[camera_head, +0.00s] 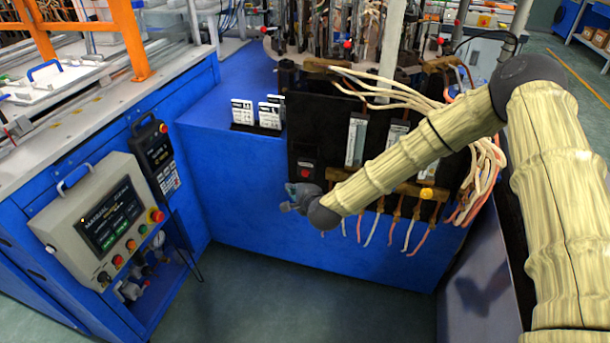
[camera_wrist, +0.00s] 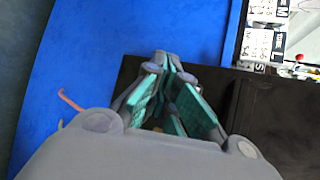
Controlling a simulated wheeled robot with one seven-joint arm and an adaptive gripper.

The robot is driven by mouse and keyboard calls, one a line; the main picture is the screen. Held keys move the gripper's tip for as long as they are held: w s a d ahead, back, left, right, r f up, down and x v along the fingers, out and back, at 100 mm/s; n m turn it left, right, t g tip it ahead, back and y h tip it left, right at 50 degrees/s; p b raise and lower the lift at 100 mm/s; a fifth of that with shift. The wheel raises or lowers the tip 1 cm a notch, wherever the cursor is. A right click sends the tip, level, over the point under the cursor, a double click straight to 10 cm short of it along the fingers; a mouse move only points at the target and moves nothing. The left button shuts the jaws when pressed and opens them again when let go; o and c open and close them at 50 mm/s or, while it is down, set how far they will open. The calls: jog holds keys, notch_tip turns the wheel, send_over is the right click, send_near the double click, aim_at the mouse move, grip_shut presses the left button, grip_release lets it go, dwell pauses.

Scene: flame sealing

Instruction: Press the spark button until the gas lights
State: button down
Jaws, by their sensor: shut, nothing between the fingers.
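A black upright panel (camera_head: 335,130) stands on the blue bench and carries a red button (camera_head: 305,173) in a small dark housing at its lower left. A yellow knob (camera_head: 427,193) sits at its lower right. I cannot read which one is the spark button. My gripper (camera_head: 287,207) is just below and left of the red button, apart from it as far as I can tell. In the wrist view my gripper (camera_wrist: 166,64) has its green-padded fingers together and empty, near the panel's dark edge (camera_wrist: 220,80). No button and no flame shows clearly.
White label cards (camera_head: 256,113) stand on the blue bench (camera_head: 240,160), and also show in the wrist view (camera_wrist: 265,35). Pale hoses (camera_head: 390,90) hang over the panel. A control box (camera_head: 105,220) is at left. The floor in front (camera_head: 270,290) is clear.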

jog(key=shift+w+d+b, duration=0.2)
jog(key=shift+w+d, duration=0.1)
jog(key=shift+w, duration=0.65)
jog(key=shift+w+d+b, duration=0.2)
jog(key=shift+w+d, duration=0.05)
jog(key=shift+w, duration=0.65)
jog(key=shift+w+d+b, duration=0.3)
jog(key=shift+w+b, duration=0.05)
jog(key=shift+w, duration=0.55)
dwell(1.1)
dwell(0.3)
jog(key=shift+s+a, duration=0.25)
jog(key=shift+s, duration=0.65)
jog(key=s, duration=0.1)
jog(key=s+a, duration=0.1)
jog(key=s, duration=0.2)
jog(key=shift+s+a, duration=0.3)
jog(key=shift+s, duration=0.1)
dwell(0.3)
